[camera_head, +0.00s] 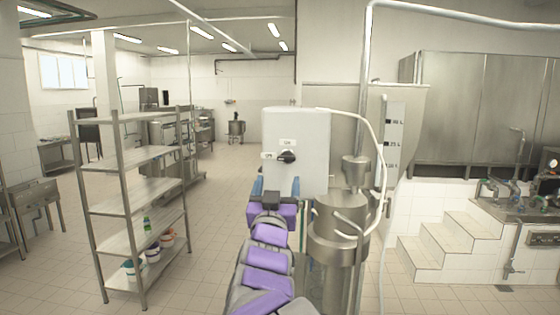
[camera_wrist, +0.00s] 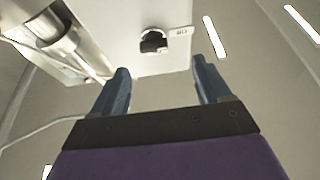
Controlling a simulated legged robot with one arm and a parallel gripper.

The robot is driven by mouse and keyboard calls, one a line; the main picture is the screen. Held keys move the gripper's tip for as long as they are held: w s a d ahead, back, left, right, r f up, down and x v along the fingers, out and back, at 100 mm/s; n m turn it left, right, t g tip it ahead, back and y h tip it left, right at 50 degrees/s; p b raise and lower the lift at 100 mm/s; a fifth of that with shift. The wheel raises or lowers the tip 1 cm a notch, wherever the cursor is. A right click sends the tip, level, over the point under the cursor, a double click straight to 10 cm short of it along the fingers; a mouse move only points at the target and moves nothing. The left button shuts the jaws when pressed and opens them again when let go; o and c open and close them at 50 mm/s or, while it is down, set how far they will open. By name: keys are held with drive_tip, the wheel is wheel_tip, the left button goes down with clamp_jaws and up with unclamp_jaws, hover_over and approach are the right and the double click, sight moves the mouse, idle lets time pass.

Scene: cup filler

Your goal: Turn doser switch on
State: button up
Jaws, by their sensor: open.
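The doser box (camera_head: 311,150) is a pale grey box in the middle of the head view. Its black rotary switch (camera_head: 287,157) sits on the front face, with small labels above and to the left of it. In the wrist view the switch (camera_wrist: 153,41) is a dark knob beyond the fingertips, roughly midway between them. My gripper (camera_wrist: 158,78) has two blue fingers spread apart with nothing between them. In the head view my gripper (camera_head: 271,183) is just below the switch, partly hidden by my purple arm. The fingers appear apart from the switch.
A steel vessel (camera_head: 338,243) with pipes stands right of my arm. A hopper with a level scale (camera_head: 395,135) is behind it. A metal shelf rack (camera_head: 135,190) with small containers stands at left. Tiled steps (camera_head: 440,245) are at right. Open floor lies between rack and arm.

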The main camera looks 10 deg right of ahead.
sight(286, 163)
drive_tip(key=x, duration=0.2)
drive_tip(key=d+x, duration=0.1)
drive_tip(key=x, duration=0.2)
drive_tip(key=p+x, duration=0.1)
drive_tip(key=x, duration=0.2)
drive_tip(key=shift+s+d+f, duration=0.1)
drive_tip(key=shift+s+d, duration=0.2)
drive_tip(key=shift+d, duration=0.05)
drive_tip(key=shift+w+a, duration=0.1)
drive_tip(key=shift+w, duration=0.25)
drive_tip(key=shift+w+a+r, duration=0.25)
drive_tip(key=shift+w+a, duration=0.15)
drive_tip(key=shift+a, duration=0.2)
drive_tip(key=shift+d, duration=0.45)
drive_tip(key=shift+c, duration=0.2)
drive_tip(key=shift+d, duration=0.35)
drive_tip(key=c, duration=0.3)
drive_tip(key=shift+a, duration=0.3)
drive_tip(key=c, duration=0.5)
drive_tip(key=shift+c, duration=1)
